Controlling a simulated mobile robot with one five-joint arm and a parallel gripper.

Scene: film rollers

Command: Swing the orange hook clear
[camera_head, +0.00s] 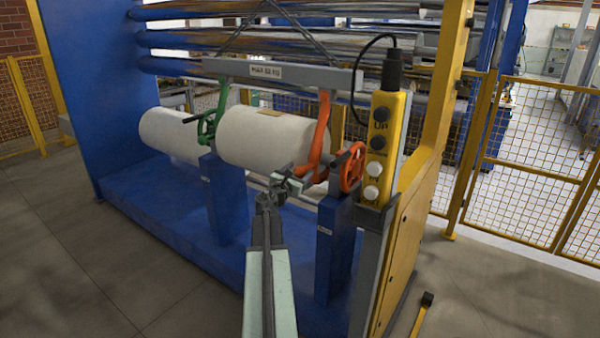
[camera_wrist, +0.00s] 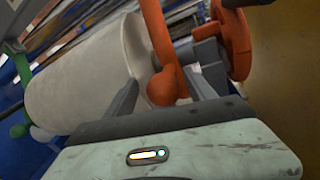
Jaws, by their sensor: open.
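The orange hook (camera_head: 322,125) hangs from the right end of the grey lifting beam (camera_head: 285,74) in the head view, with its lower part at the right end of the white roll (camera_head: 262,137). In the wrist view the orange hook (camera_wrist: 158,38) runs down to a rounded end between the fingers. My gripper (camera_head: 288,184) is open at the hook's lower end. In the wrist view my gripper (camera_wrist: 164,82) has one finger on each side of the hook; I cannot tell whether either touches it.
An orange handwheel (camera_head: 352,167) stands just right of the hook, on a blue post. A yellow button pendant (camera_head: 382,140) is further right. Open floor lies at the front left.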

